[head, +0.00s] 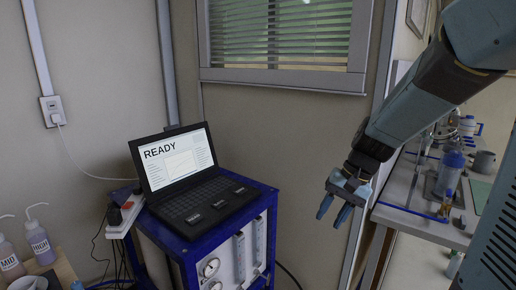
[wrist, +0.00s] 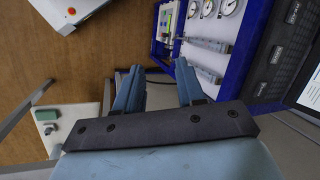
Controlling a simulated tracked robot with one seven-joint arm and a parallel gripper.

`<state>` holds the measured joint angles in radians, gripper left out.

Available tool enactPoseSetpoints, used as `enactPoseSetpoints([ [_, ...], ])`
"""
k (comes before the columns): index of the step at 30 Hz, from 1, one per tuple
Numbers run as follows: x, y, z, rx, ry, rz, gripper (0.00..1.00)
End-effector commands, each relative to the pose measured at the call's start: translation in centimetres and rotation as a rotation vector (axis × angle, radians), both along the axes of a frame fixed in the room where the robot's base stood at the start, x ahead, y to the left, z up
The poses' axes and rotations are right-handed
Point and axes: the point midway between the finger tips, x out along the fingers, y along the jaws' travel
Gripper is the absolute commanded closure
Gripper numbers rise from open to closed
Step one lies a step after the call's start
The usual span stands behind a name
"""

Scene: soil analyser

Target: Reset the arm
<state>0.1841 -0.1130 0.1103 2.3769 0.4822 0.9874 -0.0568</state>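My gripper (head: 335,207) hangs in the air at the end of my arm, to the right of the blue analyser stand in the head view. Its two blue fingers point down and are apart, with nothing between them. In the wrist view the gripper (wrist: 158,88) also shows its fingers spread and empty, with the stand's gauge panel beyond them. My arm reaches in from the upper right of the head view, bent downward.
A laptop (head: 182,168) showing "READY" sits on the blue stand (head: 190,250). A power strip (head: 126,214) hangs at its left. Bottles (head: 39,242) stand at lower left. A cluttered bench (head: 425,226) is behind my arm at right. A window (head: 283,40) is above.

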Motion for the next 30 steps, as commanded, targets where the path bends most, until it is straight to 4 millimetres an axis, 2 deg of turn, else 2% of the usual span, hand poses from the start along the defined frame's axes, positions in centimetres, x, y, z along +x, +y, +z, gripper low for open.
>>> enactPoseSetpoints([
  [3,-1.5,-0.5,2.0,-0.066,-0.078,0.039,0.61],
  [18,-8.2,-3.5,8.8,-0.324,-0.392,0.164,0.61],
  [24,-10.5,-4.7,10.7,-0.406,-0.503,0.194,0.61],
  [30,-11.7,-5.3,11.6,-0.445,-0.557,0.205,0.61],
])
